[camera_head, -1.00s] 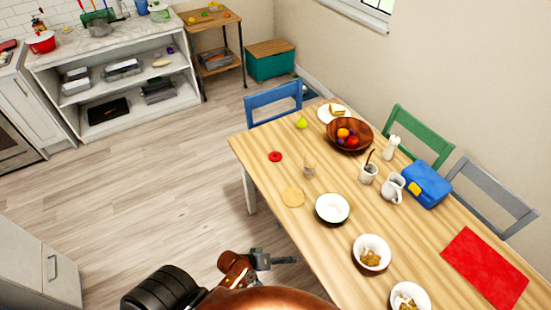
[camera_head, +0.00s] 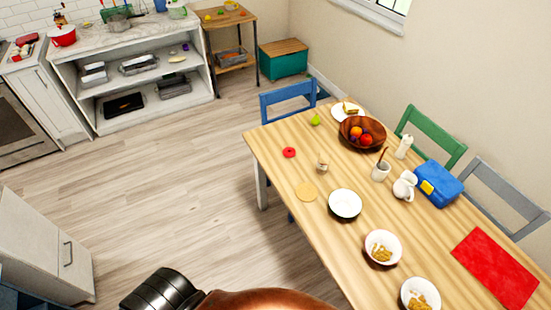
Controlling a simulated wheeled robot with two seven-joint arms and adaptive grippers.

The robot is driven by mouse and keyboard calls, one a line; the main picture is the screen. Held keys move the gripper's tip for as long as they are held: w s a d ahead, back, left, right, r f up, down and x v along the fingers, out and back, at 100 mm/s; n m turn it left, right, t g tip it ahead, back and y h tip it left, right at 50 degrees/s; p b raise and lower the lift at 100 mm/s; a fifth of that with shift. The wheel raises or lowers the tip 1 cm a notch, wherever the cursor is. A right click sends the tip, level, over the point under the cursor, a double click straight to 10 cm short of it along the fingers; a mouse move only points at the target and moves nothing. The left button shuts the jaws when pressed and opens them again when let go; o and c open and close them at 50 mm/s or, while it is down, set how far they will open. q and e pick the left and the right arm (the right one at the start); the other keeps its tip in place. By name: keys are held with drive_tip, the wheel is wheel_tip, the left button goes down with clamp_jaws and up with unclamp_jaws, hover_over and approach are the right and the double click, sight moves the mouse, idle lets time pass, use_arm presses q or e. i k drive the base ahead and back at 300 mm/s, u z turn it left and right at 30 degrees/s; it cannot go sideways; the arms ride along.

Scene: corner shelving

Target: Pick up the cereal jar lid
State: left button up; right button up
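A flat tan disc (camera_head: 306,191) lies nearer to me on the same side. Either could be a lid; I cannot tell which is the cereal jar lid. A small glass-like jar (camera_head: 322,163) stands between them, a little to the right, too small to make out its contents. Neither of my grippers shows; only my copper-coloured body and a black part of mine show at the bottom edge.
The table (camera_head: 270,140) also holds white bowls (camera_head: 345,204), a wooden fruit bowl (camera_head: 362,132), a white pitcher (camera_head: 404,186), a blue lunch box (camera_head: 438,184) and a red mat (camera_head: 496,268). Chairs, including a blue one (camera_head: 288,100), stand around it. The floor (camera_head: 150,200) left of the table is clear.

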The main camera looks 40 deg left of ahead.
sight(289, 153)
drive_tip(key=u, duration=0.5)
drive_tip(key=k, duration=1.1)
drive_tip(key=u, duration=0.95)
drive_tip(key=i, duration=1.5)
drive_tip(key=z, duration=0.55)
